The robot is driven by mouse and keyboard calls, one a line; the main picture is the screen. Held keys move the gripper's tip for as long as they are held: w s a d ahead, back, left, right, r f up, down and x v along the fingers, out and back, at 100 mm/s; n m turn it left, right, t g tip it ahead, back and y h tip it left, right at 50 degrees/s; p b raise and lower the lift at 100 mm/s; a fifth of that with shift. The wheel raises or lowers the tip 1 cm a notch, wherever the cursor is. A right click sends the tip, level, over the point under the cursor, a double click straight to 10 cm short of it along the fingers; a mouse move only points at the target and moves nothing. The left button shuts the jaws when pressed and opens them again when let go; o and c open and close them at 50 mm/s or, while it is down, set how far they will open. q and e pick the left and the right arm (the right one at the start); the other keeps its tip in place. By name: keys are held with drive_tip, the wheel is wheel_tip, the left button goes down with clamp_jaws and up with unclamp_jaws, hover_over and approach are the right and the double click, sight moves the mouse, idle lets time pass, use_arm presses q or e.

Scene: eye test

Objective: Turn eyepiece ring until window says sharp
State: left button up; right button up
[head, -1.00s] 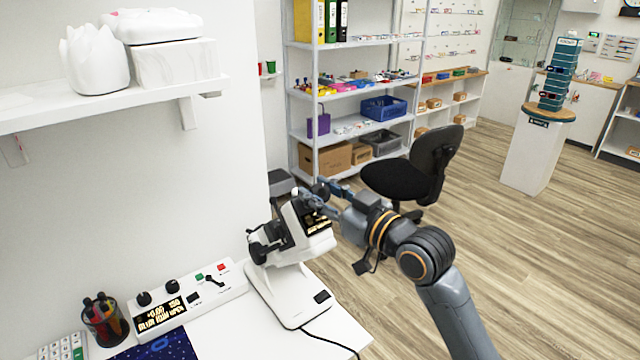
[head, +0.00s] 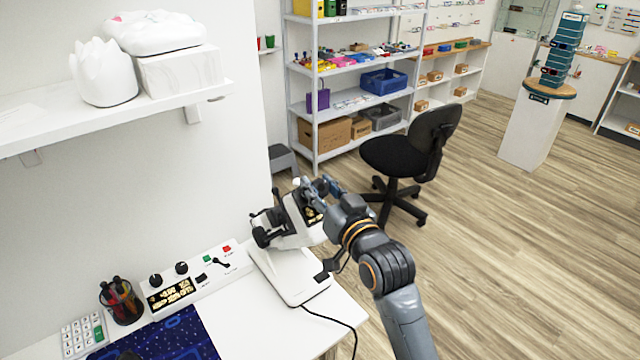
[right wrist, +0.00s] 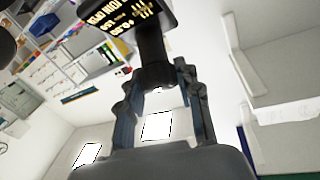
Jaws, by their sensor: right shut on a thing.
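A white eye-test instrument (head: 287,281) stands on the white table, its tilted head carrying black parts on the left. A small dark window (head: 312,214) with yellow text is on its head, partly behind my gripper. The window (right wrist: 117,22) shows larger in the right wrist view, upside down and cut off, and I cannot read its word. The black eyepiece ring (right wrist: 154,62) sits beside this window. My right gripper (right wrist: 158,80) is shut on the ring, one finger on each side. In the head view my right gripper (head: 318,189) is at the instrument's upper right. My left gripper is not in view.
A control box (head: 222,272) with knobs and a yellow-text display, a pen cup (head: 121,301), a keypad (head: 84,336) and a blue mat (head: 185,338) are on the table. A cable (head: 335,320) runs off its front. A black chair (head: 405,155) stands behind my arm. A shelf (head: 115,112) overhangs at left.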

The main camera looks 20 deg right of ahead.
drive_tip(key=o, duration=1.2)
drive_tip(key=shift+c, duration=0.2)
drive_tip(key=shift+s, duration=0.1)
drive_tip(key=s+d, duration=0.2)
drive_tip(key=s, duration=0.9)
drive_tip(key=shift+s, duration=0.35)
